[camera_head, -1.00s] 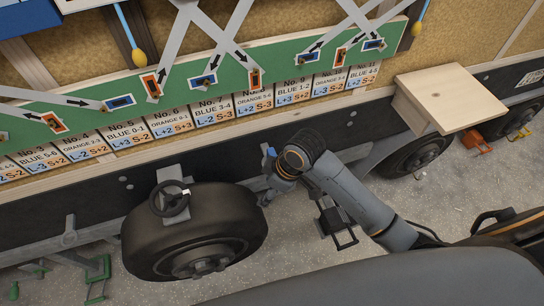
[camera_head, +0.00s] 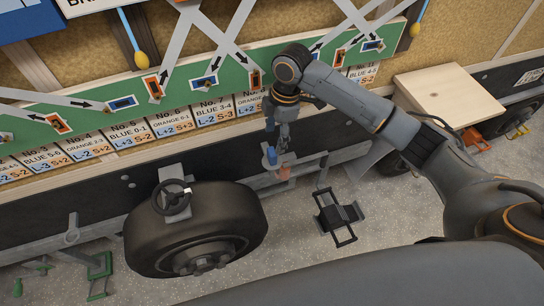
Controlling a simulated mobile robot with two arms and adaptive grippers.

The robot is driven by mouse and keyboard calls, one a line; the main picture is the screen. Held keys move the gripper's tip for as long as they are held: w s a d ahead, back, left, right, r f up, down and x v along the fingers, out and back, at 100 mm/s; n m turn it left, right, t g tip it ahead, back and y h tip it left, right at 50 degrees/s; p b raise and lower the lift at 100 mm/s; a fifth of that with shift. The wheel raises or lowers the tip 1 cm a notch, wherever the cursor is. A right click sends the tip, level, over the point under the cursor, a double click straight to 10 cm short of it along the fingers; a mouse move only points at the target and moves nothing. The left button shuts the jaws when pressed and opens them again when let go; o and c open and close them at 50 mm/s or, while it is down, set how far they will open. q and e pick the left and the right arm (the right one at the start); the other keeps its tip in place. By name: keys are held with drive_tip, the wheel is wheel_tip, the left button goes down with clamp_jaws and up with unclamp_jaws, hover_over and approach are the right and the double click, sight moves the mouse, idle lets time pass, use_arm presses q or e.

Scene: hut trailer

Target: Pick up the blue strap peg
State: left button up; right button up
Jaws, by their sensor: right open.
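The blue strap peg (camera_head: 271,155) is a small blue upright piece on the grey rail beneath the trailer's edge, just right of the big black tyre. My right gripper (camera_head: 279,146) points down beside and partly over it, with its jaws open. I cannot tell whether a finger touches the peg. The peg's lower end is hard to make out. My left gripper is not in view.
An orange peg (camera_head: 284,173) stands close to the right of the blue one. The tyre (camera_head: 195,230) is to the left. A black metal step (camera_head: 338,216) lies on the gravel at right. A wooden shelf (camera_head: 450,95) juts out at upper right. A numbered green board (camera_head: 190,82) runs along the wall.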

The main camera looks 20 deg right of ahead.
sight(273, 151)
drive_tip(key=f, duration=0.3)
drive_tip(key=shift+a, duration=0.2)
drive_tip(key=f, duration=0.1)
drive_tip(key=f+p, duration=0.1)
drive_tip(key=f, duration=0.2)
drive_tip(key=shift+s+a+p, duration=0.15)
drive_tip(key=shift+a+p, duration=0.1)
drive_tip(key=shift+p, duration=0.05)
drive_tip(key=shift+a+f, duration=0.1)
drive_tip(key=shift+f, duration=0.5)
drive_tip(key=c, duration=1.3)
